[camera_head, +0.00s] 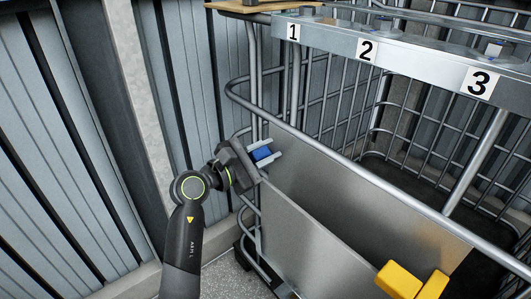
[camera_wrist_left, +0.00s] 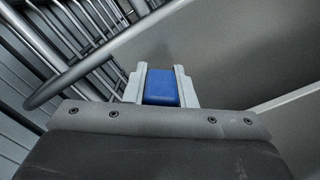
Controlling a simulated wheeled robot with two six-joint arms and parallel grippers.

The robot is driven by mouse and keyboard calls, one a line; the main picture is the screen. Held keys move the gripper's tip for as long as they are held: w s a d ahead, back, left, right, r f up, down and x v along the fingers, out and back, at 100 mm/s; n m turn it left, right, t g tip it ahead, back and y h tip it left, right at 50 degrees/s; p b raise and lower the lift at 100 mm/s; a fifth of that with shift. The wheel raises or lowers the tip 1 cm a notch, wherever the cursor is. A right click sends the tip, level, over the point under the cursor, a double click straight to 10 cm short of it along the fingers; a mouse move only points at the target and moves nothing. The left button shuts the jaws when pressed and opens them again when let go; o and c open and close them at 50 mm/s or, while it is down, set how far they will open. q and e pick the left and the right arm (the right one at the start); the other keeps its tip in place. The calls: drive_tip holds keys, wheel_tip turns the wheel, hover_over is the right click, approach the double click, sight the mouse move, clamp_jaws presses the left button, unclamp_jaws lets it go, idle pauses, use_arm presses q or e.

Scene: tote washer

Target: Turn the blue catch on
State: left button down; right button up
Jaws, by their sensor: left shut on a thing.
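The blue catch (camera_head: 262,153) sits at the upper left corner of the metal panel (camera_head: 335,190), on the near side of the wire cage. My left gripper (camera_head: 268,156) is shut on the blue catch, with one finger on each side of it. In the left wrist view the blue catch (camera_wrist_left: 161,87) lies between the two grey fingers. The gripper body hides part of the catch and its mount. My right gripper is in neither view.
A metal rail (camera_head: 400,60) with labels 1, 2 and 3 runs above the cage. A yellow part (camera_head: 405,282) shows at the lower right. Grey ribbed walls (camera_head: 60,130) stand close on the left. A curved tube (camera_head: 238,93) passes near the gripper.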

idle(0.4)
use_arm(q)
drive_tip(key=c, duration=1.2)
unclamp_jaws()
drive_tip(key=v, duration=1.7)
drive_tip(key=shift+s+a, duration=0.15)
